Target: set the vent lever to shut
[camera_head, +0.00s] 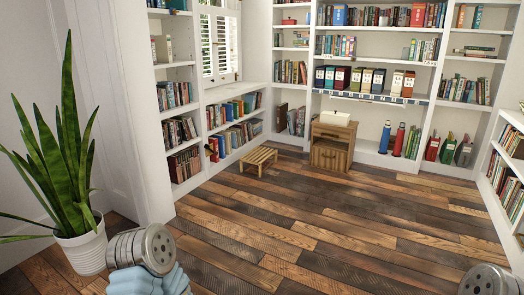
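I cannot make out a vent lever anywhere in the head view. A small white object (335,118) sits on top of the wooden cabinet (330,147) against the back shelves. It is too small to tell whether it carries a lever or how one is set. Parts of my own arms show at the bottom left and bottom right edges, but neither gripper's fingers are in view.
A low slatted wooden stool (254,160) stands left of the cabinet. Bookshelves (465,55) line the walls. A potted plant (82,245) stands at the near left. The plank floor (315,225) between is clear.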

